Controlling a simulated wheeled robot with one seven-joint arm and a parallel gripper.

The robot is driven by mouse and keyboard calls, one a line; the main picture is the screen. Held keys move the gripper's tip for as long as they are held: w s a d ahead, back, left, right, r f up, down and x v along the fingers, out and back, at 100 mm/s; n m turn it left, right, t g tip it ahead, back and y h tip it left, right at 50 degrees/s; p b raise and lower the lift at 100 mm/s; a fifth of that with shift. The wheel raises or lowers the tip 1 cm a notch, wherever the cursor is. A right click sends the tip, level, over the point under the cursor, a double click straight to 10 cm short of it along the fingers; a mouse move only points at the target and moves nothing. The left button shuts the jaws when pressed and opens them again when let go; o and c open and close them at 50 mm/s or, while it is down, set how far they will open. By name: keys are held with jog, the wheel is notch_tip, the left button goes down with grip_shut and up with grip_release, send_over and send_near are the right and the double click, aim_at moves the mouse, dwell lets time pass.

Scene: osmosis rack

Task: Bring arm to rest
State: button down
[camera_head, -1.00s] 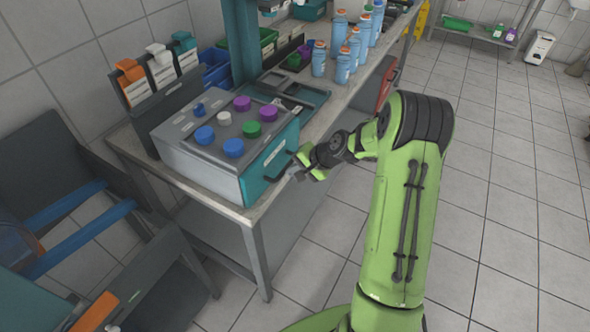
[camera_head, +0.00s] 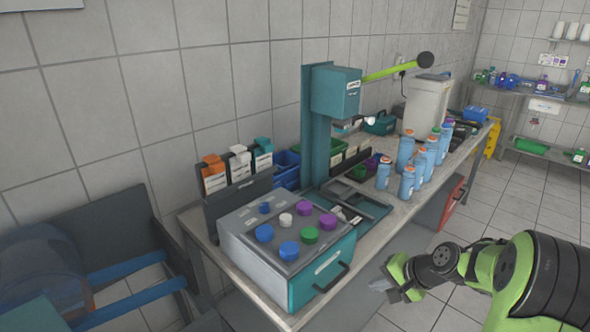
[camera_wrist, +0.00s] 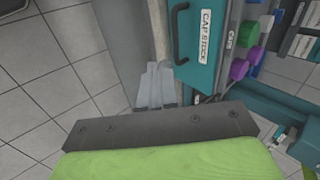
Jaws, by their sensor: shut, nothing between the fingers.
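My gripper (camera_head: 380,287) is at the lower right of the head view, in the air off the front side of the workbench. It is to the right of the grey and teal cap box. In the wrist view my gripper (camera_wrist: 155,84) shows its two grey fingers close together, shut, with nothing held. My green arm (camera_head: 545,285) reaches in from the lower right of the head view.
The cap box (camera_head: 318,280), with a dark handle and several coloured caps on top, sits at the near end of the bench (camera_head: 268,314). A teal press (camera_head: 322,130) and several blue bottles (camera_head: 405,155) stand behind. Tiled floor (camera_head: 520,207) is clear at right.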

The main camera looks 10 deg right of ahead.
jog(key=s+a+r+n+g+h, duration=0.1)
jog(key=s+a+r+n+h, duration=0.3)
jog(key=s+a+r+n, duration=0.55)
jog(key=s+a+r, duration=0.1)
jog(key=s, duration=0.7)
jog(key=s+r, duration=0.2)
jog(key=s, duration=0.6)
jog(key=shift+a+r+h, duration=0.25)
jog(key=shift+a+h, duration=0.15)
jog(key=shift+a, duration=0.1)
